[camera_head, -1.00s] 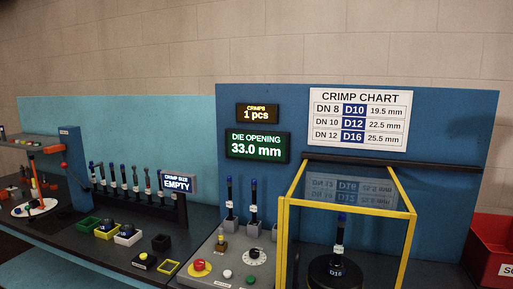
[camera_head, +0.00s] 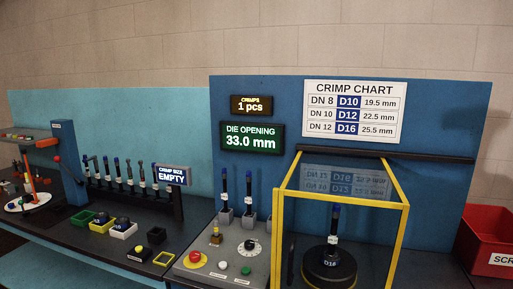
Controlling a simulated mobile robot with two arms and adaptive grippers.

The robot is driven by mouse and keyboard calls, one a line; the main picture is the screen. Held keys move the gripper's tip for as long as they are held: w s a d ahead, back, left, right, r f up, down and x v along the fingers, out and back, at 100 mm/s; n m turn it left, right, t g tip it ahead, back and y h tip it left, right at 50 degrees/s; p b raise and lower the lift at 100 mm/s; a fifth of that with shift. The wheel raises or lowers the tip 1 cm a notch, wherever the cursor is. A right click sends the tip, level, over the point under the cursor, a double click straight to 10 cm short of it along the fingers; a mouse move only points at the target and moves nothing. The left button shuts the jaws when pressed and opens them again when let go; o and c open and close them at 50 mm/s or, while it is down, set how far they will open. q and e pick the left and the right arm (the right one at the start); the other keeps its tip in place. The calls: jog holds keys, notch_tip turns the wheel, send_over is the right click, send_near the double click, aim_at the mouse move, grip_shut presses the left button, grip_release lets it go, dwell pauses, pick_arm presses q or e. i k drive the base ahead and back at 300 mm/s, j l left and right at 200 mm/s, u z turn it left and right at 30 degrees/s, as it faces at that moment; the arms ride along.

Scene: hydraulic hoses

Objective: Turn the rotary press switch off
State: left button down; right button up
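The press's grey control panel (camera_head: 212,272) stands at the bottom centre in the head view. It carries a white round dial (camera_head: 249,247) with a dark knob, a small brass-coloured switch (camera_head: 216,238), a red button (camera_head: 195,257) on a yellow disc, a green button (camera_head: 246,271) and a white button (camera_head: 223,265). I cannot tell for sure which is the rotary press switch, or its setting. The die-opening display (camera_head: 252,137) is lit and reads 33.0 mm. The crimps display (camera_head: 251,105) reads 1 pcs. Neither of my grippers is in view.
A yellow-framed guard (camera_head: 282,240) stands right of the panel around a black D16 die (camera_head: 330,268). Hoses stand in grey holders (camera_head: 227,216) behind the panel. A red scrap bin (camera_head: 488,245) is at the right. Small coloured trays (camera_head: 80,219) lie on the left bench.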

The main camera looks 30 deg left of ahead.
aim_at(195, 255)
jog(key=u, duration=1.45)
